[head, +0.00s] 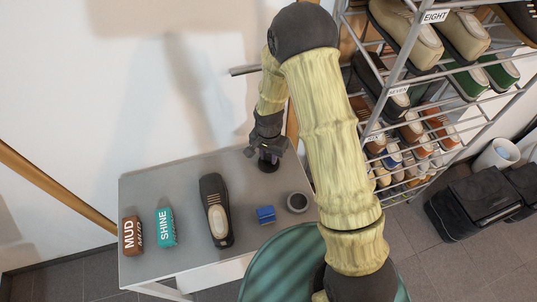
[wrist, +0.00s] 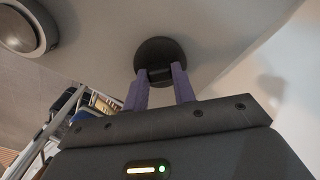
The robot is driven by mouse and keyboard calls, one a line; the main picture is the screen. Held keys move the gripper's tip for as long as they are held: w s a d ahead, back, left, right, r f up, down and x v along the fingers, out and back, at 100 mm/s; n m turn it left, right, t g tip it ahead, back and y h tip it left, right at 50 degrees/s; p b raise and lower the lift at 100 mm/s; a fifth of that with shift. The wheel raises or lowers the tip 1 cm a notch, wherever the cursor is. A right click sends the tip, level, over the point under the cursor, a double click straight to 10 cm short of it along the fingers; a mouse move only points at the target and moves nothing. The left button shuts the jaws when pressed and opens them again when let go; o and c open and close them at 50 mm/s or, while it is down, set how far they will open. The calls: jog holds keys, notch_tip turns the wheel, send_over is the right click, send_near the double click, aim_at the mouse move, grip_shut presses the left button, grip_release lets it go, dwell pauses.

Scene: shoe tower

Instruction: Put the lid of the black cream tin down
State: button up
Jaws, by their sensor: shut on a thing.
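My gripper (head: 266,155) is over the back right part of the grey table, its fingers pointing down. In the wrist view its two purple fingers (wrist: 160,88) are shut on the round black lid (wrist: 163,53). The lid also shows in the head view as a dark disc (head: 268,166) below the fingers. I cannot tell whether it touches the tabletop. The open cream tin (head: 297,202), dark-rimmed with a grey inside, stands nearer the front right of the table, apart from the lid. Part of the tin shows in the wrist view (wrist: 24,30).
The grey table (head: 150,190) also bears a brown MUD brush (head: 131,236), a teal SHINE brush (head: 166,228), a dark shoe (head: 217,210) and a blue block (head: 265,215). A metal shoe rack (head: 395,75) stands at the right. The table's back left is clear.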

aim_at(269, 158)
jog(key=o, duration=0.9)
jog(key=shift+f, duration=0.1)
jog(key=shift+o, duration=0.2)
notch_tip(269, 158, up, 12)
dwell(0.4)
jog(key=s+d+r+n+t, duration=0.1)
jog(key=s+d+r+n, duration=0.2)
jog(key=s+d, duration=0.3)
jog(key=s+d+r+n+t, duration=0.1)
jog(key=s+d+r+n, duration=0.1)
jog(key=s+d+r, duration=0.3)
jog(key=shift+s+d+r+n+t, duration=0.35)
jog(key=shift+s+d, duration=0.4)
jog(key=shift+d, duration=0.45)
jog(key=shift+r, duration=0.1)
